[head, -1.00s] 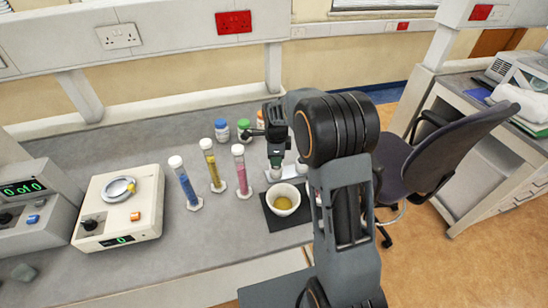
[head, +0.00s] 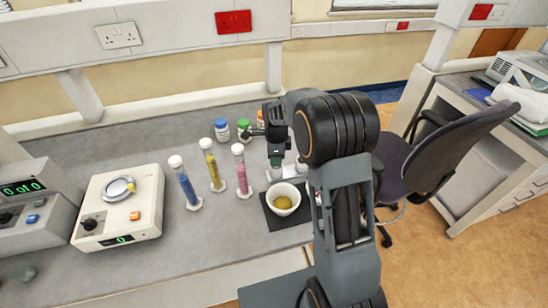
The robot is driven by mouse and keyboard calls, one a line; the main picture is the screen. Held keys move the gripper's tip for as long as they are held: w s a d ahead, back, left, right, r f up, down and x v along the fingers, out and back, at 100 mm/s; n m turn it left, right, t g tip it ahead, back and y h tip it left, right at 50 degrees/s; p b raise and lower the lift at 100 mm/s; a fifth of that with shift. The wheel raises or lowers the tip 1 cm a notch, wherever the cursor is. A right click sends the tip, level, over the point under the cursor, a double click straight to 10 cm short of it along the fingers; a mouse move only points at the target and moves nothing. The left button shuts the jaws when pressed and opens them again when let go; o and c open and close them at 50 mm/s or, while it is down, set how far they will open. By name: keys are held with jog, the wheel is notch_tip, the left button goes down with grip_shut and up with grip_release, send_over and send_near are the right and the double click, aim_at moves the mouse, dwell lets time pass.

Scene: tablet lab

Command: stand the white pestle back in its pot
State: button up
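My gripper (head: 276,160) points down at the right part of the bench, just behind a white mortar bowl (head: 284,210). The bowl holds yellow material and stands on a dark mat (head: 270,218). Small white shapes (head: 274,174) show just below and beside the gripper tips. I cannot tell whether these are the white pestle, its pot or something else. The fingers are too small and partly hidden to show whether they are open or shut. My arm hides the bench to the right of the bowl.
Blue (head: 185,184), yellow (head: 212,166) and pink (head: 242,172) cylinders stand left of the gripper. Capped jars (head: 222,131) stand behind. A balance (head: 118,210) is at the left. Bare bench (head: 225,225) lies between the balance and the mat. A chair (head: 435,160) is at the right.

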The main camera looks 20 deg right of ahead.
jog(key=o, duration=0.4)
notch_tip(320, 180, up, 14)
jog(key=shift+f+b, duration=0.1)
jog(key=shift+b, duration=0.6)
